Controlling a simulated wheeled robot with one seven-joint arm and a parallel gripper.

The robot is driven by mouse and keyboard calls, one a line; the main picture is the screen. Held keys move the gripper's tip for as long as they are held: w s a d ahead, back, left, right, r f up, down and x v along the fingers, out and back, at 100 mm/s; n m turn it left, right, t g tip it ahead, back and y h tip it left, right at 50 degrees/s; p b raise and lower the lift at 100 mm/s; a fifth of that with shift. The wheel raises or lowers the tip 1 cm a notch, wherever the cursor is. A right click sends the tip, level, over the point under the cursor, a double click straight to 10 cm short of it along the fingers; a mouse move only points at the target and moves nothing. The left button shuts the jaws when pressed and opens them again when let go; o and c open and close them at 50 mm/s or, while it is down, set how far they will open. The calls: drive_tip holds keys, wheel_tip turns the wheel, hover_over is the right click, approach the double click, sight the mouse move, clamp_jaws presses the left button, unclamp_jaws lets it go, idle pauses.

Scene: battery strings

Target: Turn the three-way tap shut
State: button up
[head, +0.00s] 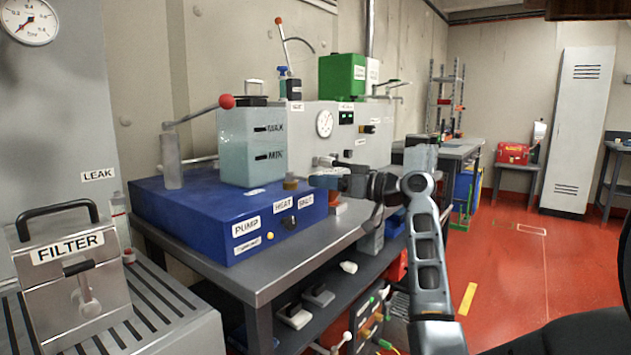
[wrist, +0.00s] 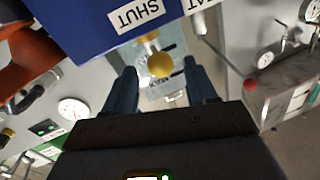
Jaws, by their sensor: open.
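The blue box (head: 195,215) carries the labels PUMP (head: 246,227), HEAT (head: 283,202) and SHUT (head: 306,194) on its front. A dark tap body (head: 288,222) sits below HEAT, with a small yellow ball (head: 270,236) to its lower left. In the wrist view the SHUT label (wrist: 138,13) appears upside down, and a yellow ball knob (wrist: 160,65) on a short pale stem shows between my finger ends. My gripper (head: 318,182) is open beside the box's right end; its fingers (wrist: 159,68) are apart, with no clear contact on the knob.
The box stands on a grey bench (head: 275,268). A clear tank (head: 252,147) sits on the box, and a red-ended lever (head: 227,102) rises at its left. A metal filter unit (head: 72,275) stands at the left. Red floor (head: 520,280) is open at the right.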

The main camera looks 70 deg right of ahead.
drive_tip(key=shift+s+a, duration=0.1)
drive_tip(key=shift+s, duration=2.15)
